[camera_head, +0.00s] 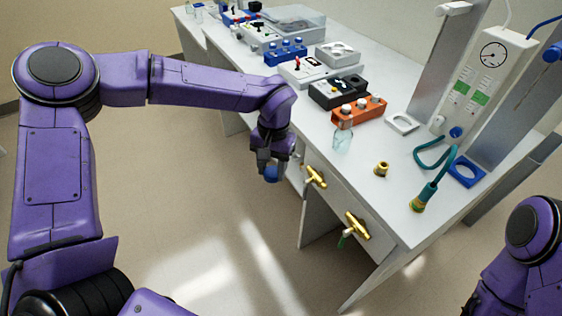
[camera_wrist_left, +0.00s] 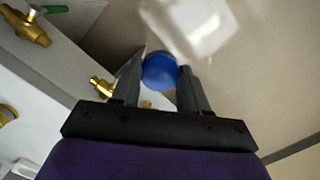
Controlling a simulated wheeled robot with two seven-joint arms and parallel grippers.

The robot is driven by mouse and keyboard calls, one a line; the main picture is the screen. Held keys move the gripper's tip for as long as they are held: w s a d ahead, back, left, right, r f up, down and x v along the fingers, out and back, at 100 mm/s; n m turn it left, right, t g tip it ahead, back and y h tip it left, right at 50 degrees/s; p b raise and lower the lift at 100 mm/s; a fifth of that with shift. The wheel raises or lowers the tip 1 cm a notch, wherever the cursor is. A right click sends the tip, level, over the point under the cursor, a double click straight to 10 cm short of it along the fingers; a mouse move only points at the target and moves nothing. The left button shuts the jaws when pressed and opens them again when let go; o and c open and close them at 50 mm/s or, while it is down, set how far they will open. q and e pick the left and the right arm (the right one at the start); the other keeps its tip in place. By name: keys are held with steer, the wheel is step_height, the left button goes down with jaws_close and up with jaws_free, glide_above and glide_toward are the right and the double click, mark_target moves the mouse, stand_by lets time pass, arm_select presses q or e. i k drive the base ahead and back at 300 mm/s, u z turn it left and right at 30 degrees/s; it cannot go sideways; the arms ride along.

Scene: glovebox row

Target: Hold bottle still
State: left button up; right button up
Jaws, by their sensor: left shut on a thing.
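A small clear bottle (camera_head: 343,138) stands upright near the front edge of the white bench, in front of an orange rack. No lid shows on it. My left gripper (camera_head: 268,170) is off the bench's front edge, to the left of the bottle and apart from it. It is shut on a round blue cap (camera_head: 272,174), which also shows between the two fingers in the left wrist view (camera_wrist_left: 160,71). Whether anything hangs below the cap cannot be told. My right arm shows at the right edge, but its gripper is out of the picture.
Brass valves (camera_head: 316,176) stick out from the bench front near my left gripper. The orange rack (camera_head: 358,109), a brass fitting (camera_head: 382,168) and a teal hose (camera_head: 428,190) are on the bench. The floor below my left gripper is clear.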

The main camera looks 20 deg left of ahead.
mark_target(342, 142)
steer(key=u, duration=2)
steer(key=i, duration=2.15)
steer(key=z, duration=3.85)
